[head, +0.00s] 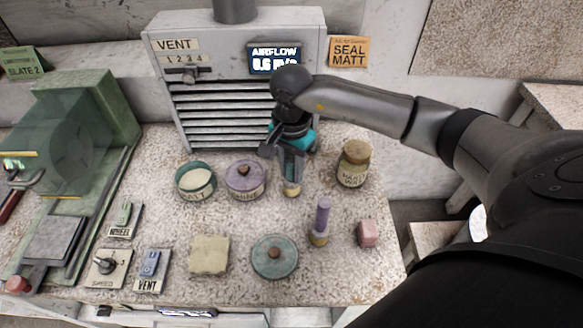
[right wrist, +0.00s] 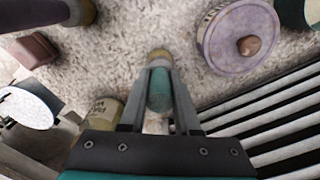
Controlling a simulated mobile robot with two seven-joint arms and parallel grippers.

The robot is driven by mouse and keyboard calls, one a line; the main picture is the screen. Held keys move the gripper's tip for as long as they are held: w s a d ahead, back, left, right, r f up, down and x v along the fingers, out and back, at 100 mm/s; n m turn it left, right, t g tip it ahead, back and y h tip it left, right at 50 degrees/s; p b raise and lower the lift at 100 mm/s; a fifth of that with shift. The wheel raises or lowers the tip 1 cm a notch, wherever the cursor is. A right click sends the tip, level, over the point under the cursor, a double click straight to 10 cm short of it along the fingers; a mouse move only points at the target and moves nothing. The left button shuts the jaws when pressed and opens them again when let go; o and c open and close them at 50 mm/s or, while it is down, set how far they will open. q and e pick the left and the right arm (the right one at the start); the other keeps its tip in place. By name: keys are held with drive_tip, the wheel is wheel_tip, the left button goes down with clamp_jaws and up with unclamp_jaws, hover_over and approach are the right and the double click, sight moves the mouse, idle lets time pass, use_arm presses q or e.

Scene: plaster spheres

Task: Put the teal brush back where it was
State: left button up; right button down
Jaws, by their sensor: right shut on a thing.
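The teal brush (head: 291,166) is upright between the fingers of my right gripper (head: 291,178), between the purple-lidded pot and the wax jar, in front of the vent. In the right wrist view the gripper (right wrist: 160,75) is shut on the brush's teal handle (right wrist: 160,92), with its pale-yellow end (right wrist: 158,55) showing beyond the fingertips. The brush's lower end is at or just above the speckled bench (head: 240,222); I cannot tell if it touches. My left gripper is not in view.
Near the brush stand the purple-lidded pot (head: 245,176), wax jar (head: 353,165) and an upright purple brush (head: 321,218). A pink block (head: 368,233), teal lid (head: 275,260), beige sponge (head: 209,255) and MATT bowl (head: 196,184) lie around. The vent box (head: 210,117) is behind.

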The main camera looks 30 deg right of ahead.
drive_tip(key=shift+f, duration=0.2)
drive_tip(key=c, duration=0.6)
unclamp_jaws()
drive_tip(key=shift+c, duration=0.2)
drive_tip(key=shift+r, duration=0.15)
wheel_tip(320, 180, up, 12)
drive_tip(key=shift+r+p, duration=0.1)
drive_tip(key=shift+p, duration=0.4)
